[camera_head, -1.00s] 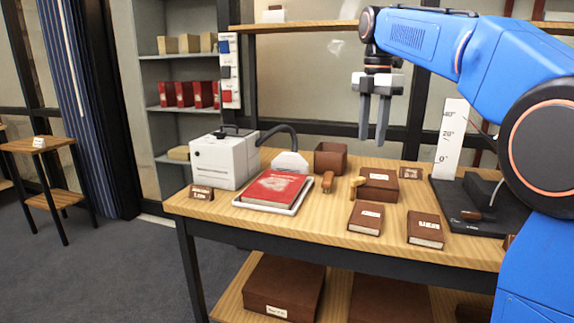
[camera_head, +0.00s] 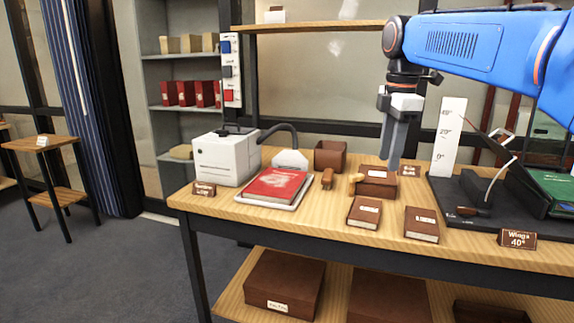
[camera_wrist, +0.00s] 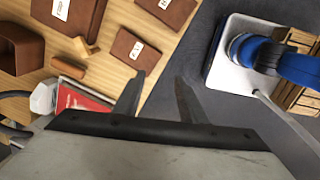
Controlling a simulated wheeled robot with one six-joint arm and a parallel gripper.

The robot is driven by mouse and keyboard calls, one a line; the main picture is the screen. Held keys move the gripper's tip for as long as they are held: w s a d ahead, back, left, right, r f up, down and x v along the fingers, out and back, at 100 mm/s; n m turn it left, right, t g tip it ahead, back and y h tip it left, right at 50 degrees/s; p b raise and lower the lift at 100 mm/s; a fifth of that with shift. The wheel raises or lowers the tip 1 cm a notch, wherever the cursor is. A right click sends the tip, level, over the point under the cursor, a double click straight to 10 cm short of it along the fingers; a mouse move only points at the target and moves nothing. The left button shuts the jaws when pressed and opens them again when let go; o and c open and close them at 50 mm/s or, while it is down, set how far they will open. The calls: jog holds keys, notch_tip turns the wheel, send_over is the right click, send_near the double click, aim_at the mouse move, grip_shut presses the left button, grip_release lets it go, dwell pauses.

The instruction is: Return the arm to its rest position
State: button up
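My gripper (camera_head: 398,135) hangs above the right part of the wooden table (camera_head: 320,222), fingers pointing down, with the blue arm reaching in from the right. In the wrist view my gripper (camera_wrist: 158,98) shows two separated dark fingers with nothing between them. Below it are a brown box (camera_head: 377,183), a brown book (camera_head: 365,211) and another brown book (camera_head: 422,225). They lie apart from the fingers.
A red book (camera_head: 272,185) lies on a white tray beside a white machine (camera_head: 226,158). A black stand with a white angle scale (camera_head: 447,135) and a green book (camera_head: 553,187) are at the right. Brown boxes (camera_head: 285,283) sit on the lower shelf.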

jog(key=s+d+f+m+t, duration=0.2)
jog(key=s+f+m, duration=0.7)
jog(key=s+f, duration=0.4)
jog(key=s+d+f+m+t, duration=0.1)
jog(key=s+d+f+m, duration=0.1)
jog(key=s+f+m, duration=0.7)
jog(key=s+f, duration=0.4)
jog(key=f, duration=0.1)
jog(key=shift+s+d+t, duration=0.35)
jog(key=shift+t, duration=0.05)
